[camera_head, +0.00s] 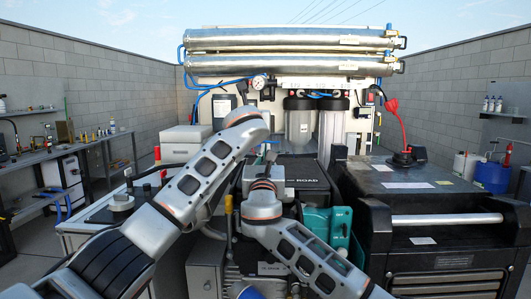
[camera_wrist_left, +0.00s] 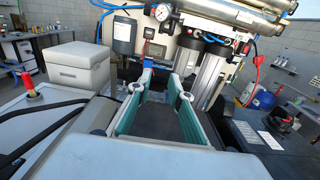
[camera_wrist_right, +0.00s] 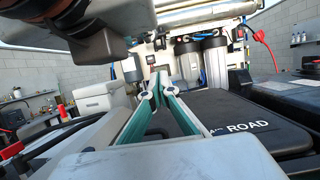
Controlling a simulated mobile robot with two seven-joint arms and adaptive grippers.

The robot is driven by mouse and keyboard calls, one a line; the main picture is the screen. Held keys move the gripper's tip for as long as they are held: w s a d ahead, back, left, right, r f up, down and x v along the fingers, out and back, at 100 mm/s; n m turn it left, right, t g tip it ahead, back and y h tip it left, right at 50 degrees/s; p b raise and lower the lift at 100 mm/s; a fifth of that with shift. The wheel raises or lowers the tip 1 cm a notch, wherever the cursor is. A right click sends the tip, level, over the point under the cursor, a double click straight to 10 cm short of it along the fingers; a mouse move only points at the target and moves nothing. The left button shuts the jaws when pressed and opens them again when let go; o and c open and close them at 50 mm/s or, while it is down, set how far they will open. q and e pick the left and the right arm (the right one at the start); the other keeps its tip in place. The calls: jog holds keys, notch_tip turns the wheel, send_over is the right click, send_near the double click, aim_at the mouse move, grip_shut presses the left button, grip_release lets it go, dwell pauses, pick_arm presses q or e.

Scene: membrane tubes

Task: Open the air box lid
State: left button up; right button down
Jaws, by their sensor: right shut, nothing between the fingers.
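The black air box lid (camera_head: 303,168), marked "ROAD", lies flat and looks closed at the centre, behind my right wrist. In the right wrist view the lid (camera_wrist_right: 240,108) lies just right of my right gripper (camera_wrist_right: 158,92). That gripper is shut and empty, its teal fingers together at the tips; I cannot tell whether it touches the lid edge. My left gripper (camera_wrist_left: 161,80) is open and empty in the left wrist view. A dark surface shows between its spread fingers. In the head view its fingers are hidden behind its own arm.
A white box (camera_head: 186,140) stands at the left. A large black case (camera_head: 415,182) with a silver bar handle stands close on the right. Clear filter housings (camera_head: 300,122) and steel tubes (camera_head: 290,40) rise behind. My two arms are close together at the centre.

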pick_arm(q)
jog(key=o, duration=0.7)
